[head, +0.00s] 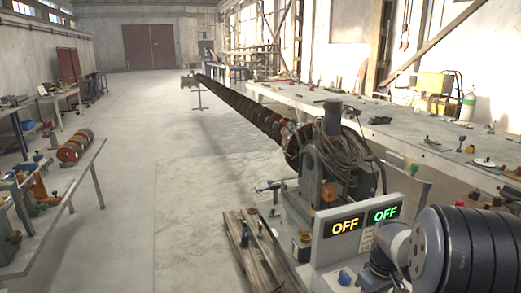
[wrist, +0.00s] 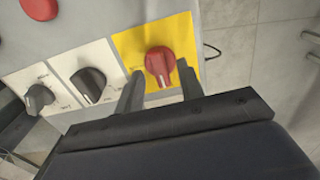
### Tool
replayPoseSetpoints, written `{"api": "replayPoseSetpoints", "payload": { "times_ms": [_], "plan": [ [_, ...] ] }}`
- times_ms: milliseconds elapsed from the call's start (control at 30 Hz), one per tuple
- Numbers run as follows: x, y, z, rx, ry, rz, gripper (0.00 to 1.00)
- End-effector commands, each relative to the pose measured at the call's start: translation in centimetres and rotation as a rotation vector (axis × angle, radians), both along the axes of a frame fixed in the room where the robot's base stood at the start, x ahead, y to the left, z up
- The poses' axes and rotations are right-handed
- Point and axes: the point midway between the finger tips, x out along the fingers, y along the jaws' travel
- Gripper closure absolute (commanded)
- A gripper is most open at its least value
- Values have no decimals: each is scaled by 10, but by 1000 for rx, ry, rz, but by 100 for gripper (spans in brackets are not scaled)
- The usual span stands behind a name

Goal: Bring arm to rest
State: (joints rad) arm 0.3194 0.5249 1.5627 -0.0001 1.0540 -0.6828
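My gripper (wrist: 160,74) shows in the wrist view with its two dark fingers apart. A red rotary knob (wrist: 159,64) on a yellow plate (wrist: 184,38) lies between or just past the fingertips. There is a gap on either side, and nothing is seen held. Two black knobs (wrist: 89,84) (wrist: 38,98) sit on white plates to the left. In the head view my arm is at the lower right, and my gripper is hidden. The control box (head: 325,250) there carries two lit signs, a yellow OFF (head: 345,227) and a green OFF (head: 386,213).
A long rusty auger (head: 240,105) stretches away behind the control box. A wooden pallet (head: 262,262) lies left of the box. A long workbench (head: 400,130) stands on the right, and a table (head: 75,180) on the left. The floor (head: 165,160) between is clear.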

Motion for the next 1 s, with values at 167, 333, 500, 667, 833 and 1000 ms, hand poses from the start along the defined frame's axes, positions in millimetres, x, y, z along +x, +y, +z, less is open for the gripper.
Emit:
{"api": "replayPoseSetpoints", "payload": {
  "times_ms": [167, 333, 500, 667, 833, 1000],
  "plan": [
    [0, 0, -10, -1, -1, -99, 64],
    [0, 0, -10, 0, -1, -236, 64],
    [0, 0, -10, 0, -1, -371, 64],
    [0, 0, -9, 0, 0, -499, 64],
    [0, 0, -9, 0, 0, -634, 64],
    [0, 0, -9, 0, 0, -751, 64]
  ]
}}
